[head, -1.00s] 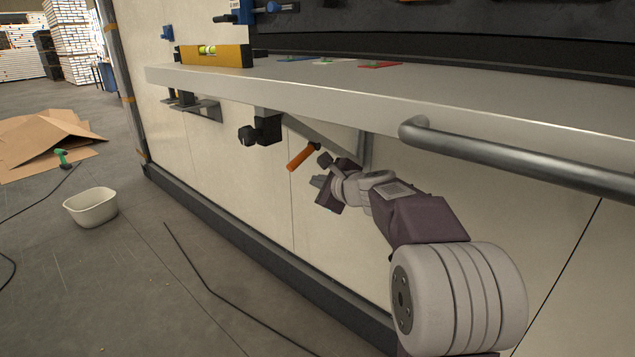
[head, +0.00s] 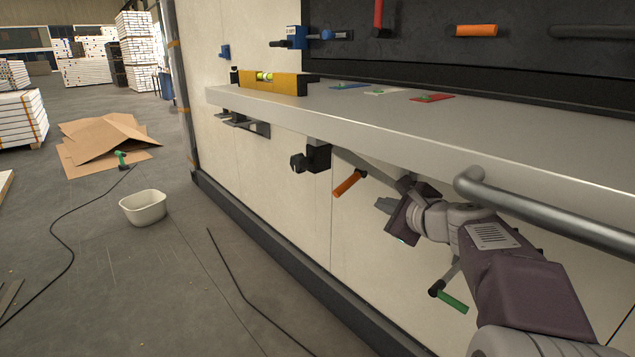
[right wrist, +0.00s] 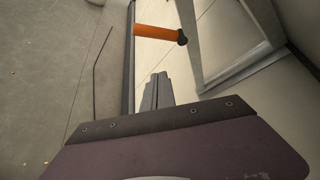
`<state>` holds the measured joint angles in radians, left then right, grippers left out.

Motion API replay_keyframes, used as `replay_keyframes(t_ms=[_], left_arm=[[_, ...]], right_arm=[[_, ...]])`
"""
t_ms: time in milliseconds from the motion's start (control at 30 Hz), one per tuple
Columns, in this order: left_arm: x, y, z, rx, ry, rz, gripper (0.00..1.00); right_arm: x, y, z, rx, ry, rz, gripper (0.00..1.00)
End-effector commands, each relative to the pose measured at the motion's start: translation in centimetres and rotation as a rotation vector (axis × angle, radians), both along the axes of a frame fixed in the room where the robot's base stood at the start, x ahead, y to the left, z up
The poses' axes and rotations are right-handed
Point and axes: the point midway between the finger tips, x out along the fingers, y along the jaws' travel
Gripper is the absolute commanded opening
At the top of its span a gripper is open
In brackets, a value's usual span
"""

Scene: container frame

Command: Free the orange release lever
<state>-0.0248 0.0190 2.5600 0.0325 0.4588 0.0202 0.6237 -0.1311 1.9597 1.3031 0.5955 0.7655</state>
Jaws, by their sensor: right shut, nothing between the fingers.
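The orange release lever (head: 349,183) has a cylindrical orange grip and hangs tilted under the shelf edge, right of a black clamp-like block (head: 312,160). My right gripper (head: 384,205) is just right of and below the grip, apart from it, with its fingers shut and empty. In the right wrist view the orange lever (right wrist: 155,33) lies crosswise beyond the shut fingertips (right wrist: 157,90), with a dark knob at its right end. The lever's mounting is partly hidden by the shelf and my arm. My left gripper is not in view.
The grey shelf (head: 400,130) with its tubular rail (head: 545,208) overhangs my right arm. A green-handled lever (head: 452,300) is below my arm. A yellow spirit level (head: 275,83) lies on the shelf. A white tub (head: 143,207) stands on open floor at left.

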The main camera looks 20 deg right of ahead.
Motion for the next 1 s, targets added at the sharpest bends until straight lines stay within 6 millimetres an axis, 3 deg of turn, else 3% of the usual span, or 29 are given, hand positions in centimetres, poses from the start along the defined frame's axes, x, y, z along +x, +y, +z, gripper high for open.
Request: replay_keyframes(t_ms=[100,167,200,267,333,400,500,667,800,867,1000], left_arm=[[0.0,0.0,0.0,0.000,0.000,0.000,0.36],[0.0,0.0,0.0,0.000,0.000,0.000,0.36],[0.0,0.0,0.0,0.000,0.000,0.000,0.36],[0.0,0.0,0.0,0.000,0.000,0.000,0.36],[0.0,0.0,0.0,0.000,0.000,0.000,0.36],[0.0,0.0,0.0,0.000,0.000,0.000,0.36],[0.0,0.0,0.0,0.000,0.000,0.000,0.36],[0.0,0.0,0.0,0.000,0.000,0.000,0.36],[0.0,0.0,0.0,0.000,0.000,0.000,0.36],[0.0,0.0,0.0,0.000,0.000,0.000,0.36],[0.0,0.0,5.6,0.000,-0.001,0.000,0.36]], right_arm=[[0.4,1.2,-0.1,0.001,0.001,0.030,0.00],[1.3,3.9,-0.5,0.006,0.010,0.092,0.00],[1.8,6.4,-1.7,0.017,0.035,0.150,0.00],[1.7,10.5,-5.2,0.005,0.117,0.253,0.00],[0.1,14.6,-10.3,-0.077,0.243,0.394,0.00],[-2.6,17.7,-15.3,-0.213,0.365,0.557,0.00],[-7.3,20.1,-21.5,-0.449,0.505,0.809,0.00],[-14.9,20.1,-28.5,-0.843,0.636,1.244,0.00],[-20.0,16.9,-31.9,-1.188,0.658,1.637,0.00],[-20.7,15.5,-32.3,-1.359,0.608,1.808,0.00],[-20.3,15.5,-26.6,-1.401,0.573,1.843,0.00]])
